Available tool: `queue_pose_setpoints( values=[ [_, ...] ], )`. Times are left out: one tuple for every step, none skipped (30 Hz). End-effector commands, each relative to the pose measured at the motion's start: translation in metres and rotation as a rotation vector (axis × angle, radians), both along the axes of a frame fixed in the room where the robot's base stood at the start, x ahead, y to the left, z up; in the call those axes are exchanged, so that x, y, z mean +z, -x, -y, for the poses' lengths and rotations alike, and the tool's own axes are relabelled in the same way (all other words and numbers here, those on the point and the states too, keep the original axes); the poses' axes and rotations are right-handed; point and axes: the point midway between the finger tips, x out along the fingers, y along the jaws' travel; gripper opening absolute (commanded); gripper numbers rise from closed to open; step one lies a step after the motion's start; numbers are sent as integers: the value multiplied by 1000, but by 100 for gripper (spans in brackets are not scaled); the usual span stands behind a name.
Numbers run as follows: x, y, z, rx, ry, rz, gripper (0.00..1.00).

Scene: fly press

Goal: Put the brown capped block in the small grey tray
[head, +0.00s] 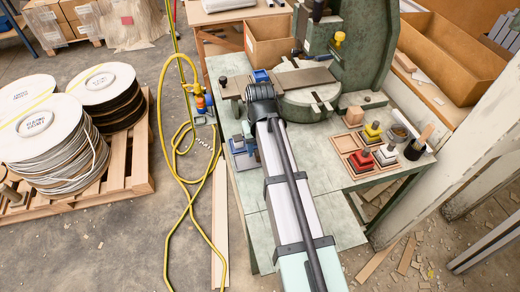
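My gripper (261,88) points away from the camera over the green press table, at the left front of the press. Its dark wrist hides the fingertips, so I cannot see whether they are open or hold anything. I cannot pick out a brown capped block for certain; a plain tan block (354,116) stands at the back of a wooden compartment tray (345,143).
The green press (361,50) rises behind my gripper. A blue part (262,75) shows just beyond the wrist, and a blue-grey fixture (240,151) stands left of my arm. A black cup (415,149) stands right of the wooden tray. Yellow hose hangs left of the table.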

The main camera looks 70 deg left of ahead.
Motion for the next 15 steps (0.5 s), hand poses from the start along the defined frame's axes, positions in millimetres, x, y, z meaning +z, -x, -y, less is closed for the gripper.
queue_pose_setpoints(
  values=[
    [9,0,-1,0,-2,0,56],
    [14,0,-1,0,-2,0,56],
    [20,0,-1,0,-2,0,56],
    [26,0,-1,0,-3,0,56],
    [31,0,-1,0,-3,0,56],
    [38,0,-1,0,-2,0,56],
    [44,0,-1,0,-2,0,56],
    [49,0,-1,0,-3,0,56],
    [56,0,-1,0,-3,0,56],
    [61,0,-1,0,-2,0,56],
    [65,0,-1,0,-2,0,56],
    [72,0,-1,0,-2,0,56],
    [76,0,-1,0,-2,0,56],
    [80,0,-1,0,-2,0,56],
    [85,0,0,0,-1,0,56]
  ],
)
